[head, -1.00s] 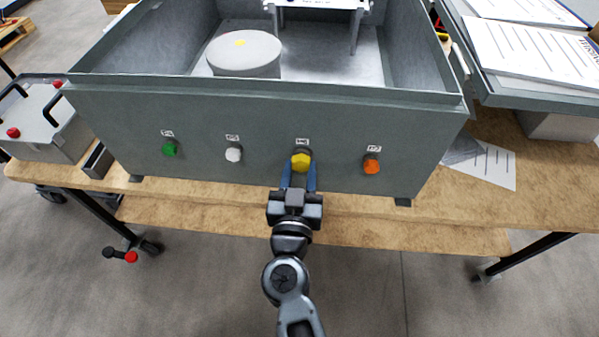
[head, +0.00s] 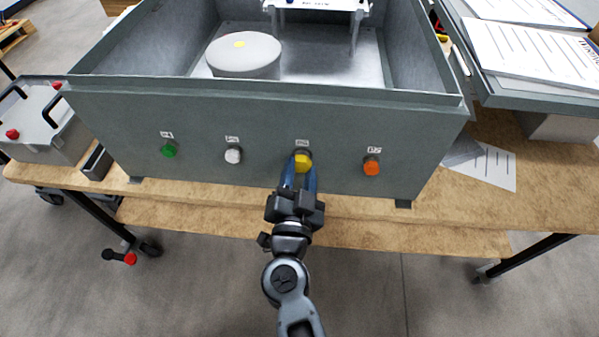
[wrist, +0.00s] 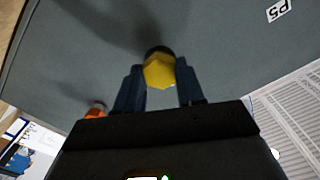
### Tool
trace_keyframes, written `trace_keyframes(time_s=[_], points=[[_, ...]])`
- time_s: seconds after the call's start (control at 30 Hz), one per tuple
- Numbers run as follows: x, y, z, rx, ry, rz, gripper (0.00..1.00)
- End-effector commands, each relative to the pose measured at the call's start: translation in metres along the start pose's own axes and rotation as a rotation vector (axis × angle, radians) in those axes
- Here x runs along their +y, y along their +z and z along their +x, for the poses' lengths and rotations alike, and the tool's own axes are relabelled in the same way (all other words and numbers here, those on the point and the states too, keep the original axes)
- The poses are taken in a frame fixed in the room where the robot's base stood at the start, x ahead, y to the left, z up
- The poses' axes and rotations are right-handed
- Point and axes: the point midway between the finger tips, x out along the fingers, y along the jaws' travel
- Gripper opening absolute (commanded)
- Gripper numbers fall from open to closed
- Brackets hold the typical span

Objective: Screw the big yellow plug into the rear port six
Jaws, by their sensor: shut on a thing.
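The big yellow plug (head: 303,162) has a hexagonal head and sits at a port on the front-facing wall of the grey analyser box (head: 330,120). It also shows in the wrist view (wrist: 159,73), with a dark ring behind it against the wall. My gripper (head: 299,176) has its blue fingers on both sides of the plug and is shut on it. In the wrist view the fingers (wrist: 160,84) flank the yellow head. The small label above the plug is too blurred to read, and the thread is hidden.
An orange plug (head: 371,167) sits to the right, and white (head: 233,156) and green (head: 168,150) plugs to the left, in the same wall. A grey case (head: 40,125) stands at the left. Paper (head: 490,165) lies on the bench at the right.

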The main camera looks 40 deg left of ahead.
Motion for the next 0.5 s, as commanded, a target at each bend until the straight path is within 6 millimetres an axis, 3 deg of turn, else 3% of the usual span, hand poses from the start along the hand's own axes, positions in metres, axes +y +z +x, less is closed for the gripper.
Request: trace_keyframes(time_s=[0.5], points=[[0.0005,0.0005,0.0003,0.002,0.0,0.737,0.04]])
